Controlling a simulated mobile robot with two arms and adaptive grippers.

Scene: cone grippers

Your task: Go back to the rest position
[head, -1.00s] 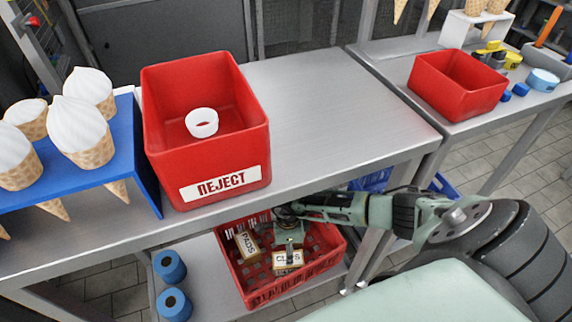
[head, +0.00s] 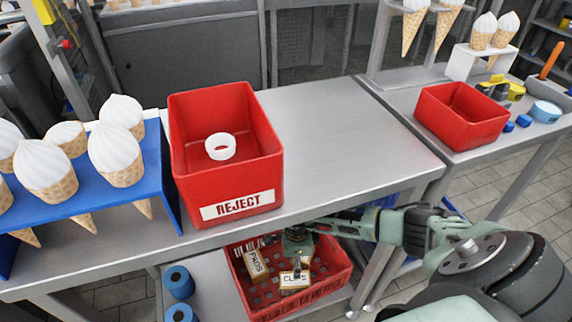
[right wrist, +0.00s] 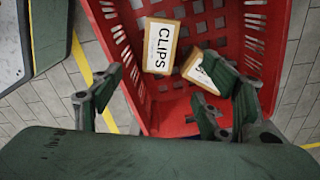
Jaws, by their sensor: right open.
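My right gripper (head: 297,258) reaches under the table top, over the red basket on the lower shelf. In the right wrist view its fingers (right wrist: 163,80) are spread wide with nothing between them. The CLIPS box (head: 294,281) lies in the basket just below it and also shows in the right wrist view (right wrist: 160,46). The right finger partly covers a second box (right wrist: 202,72) in that view. In the head view a PADS box (head: 255,263) lies left of the CLIPS box. My left gripper is not in view.
The red basket (head: 335,290) has perforated walls around the gripper. The table top (head: 325,130) lies above my right arm and is clear in the middle. A red REJECT bin (head: 240,213) holds a white ring (head: 220,146). Blue rolls (head: 178,282) stand left of the basket.

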